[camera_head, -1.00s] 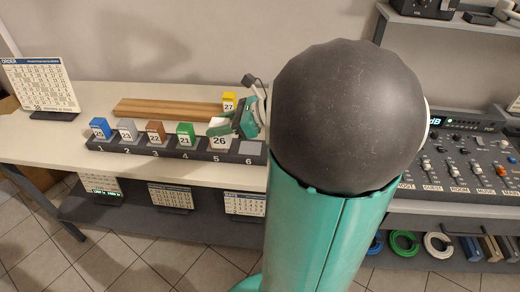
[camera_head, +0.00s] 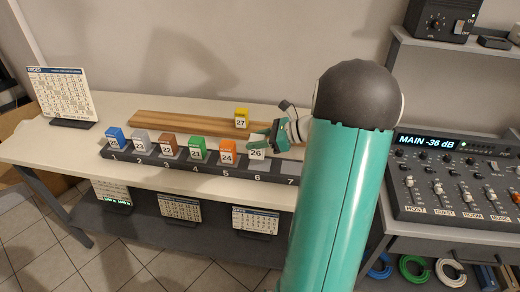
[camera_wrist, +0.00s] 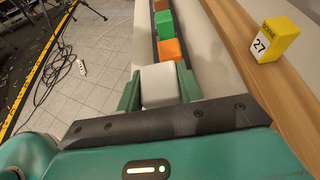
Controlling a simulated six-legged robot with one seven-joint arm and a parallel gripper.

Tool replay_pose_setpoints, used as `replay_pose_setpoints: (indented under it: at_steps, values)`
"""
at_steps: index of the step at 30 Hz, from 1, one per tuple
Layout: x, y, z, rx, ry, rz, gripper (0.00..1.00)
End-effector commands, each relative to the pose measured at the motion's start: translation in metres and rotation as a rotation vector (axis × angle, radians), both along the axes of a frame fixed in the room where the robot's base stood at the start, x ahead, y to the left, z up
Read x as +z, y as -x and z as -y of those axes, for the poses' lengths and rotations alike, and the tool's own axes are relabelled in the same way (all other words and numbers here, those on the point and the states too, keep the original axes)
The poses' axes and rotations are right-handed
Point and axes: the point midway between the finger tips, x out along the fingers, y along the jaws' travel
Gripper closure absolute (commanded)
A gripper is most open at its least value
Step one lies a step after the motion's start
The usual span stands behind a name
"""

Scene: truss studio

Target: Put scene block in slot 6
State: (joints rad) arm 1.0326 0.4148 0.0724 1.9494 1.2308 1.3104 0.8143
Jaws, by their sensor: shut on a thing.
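The white block numbered 26 (camera_head: 257,154) is at slot 6 of the dark numbered rack (camera_head: 226,168). My gripper (camera_head: 264,140) is shut on it from the back right. In the wrist view the pale block (camera_wrist: 160,86) sits between the two green fingers of my gripper (camera_wrist: 160,92). The block looks upright. I cannot tell whether its base touches the slot floor. An orange block 24 (camera_head: 227,152) stands just left of it in slot 5. Slot 7 shows at the right end, partly hidden by my arm.
Blue (camera_head: 115,137), grey (camera_head: 141,140), brown (camera_head: 168,144) and green (camera_head: 197,148) blocks fill slots 1 to the fourth. A yellow block 27 (camera_head: 241,118) stands on the wooden board (camera_head: 180,119) behind. A mixer (camera_head: 455,185) is at right.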

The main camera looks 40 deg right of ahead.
Motion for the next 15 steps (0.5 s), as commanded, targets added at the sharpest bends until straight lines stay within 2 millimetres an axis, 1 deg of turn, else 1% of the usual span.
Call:
replay_pose_setpoints:
  at_steps: [1,8,12,15]
  values:
    - [-0.006,-0.001,0.005,0.000,-0.001,0.000,0.88]
    - [-0.021,-0.004,0.017,-0.001,-0.002,0.000,0.88]
    - [-0.042,-0.004,0.016,0.000,-0.003,-0.001,0.88]
    - [-0.050,-0.004,0.016,0.000,-0.001,0.000,0.88]
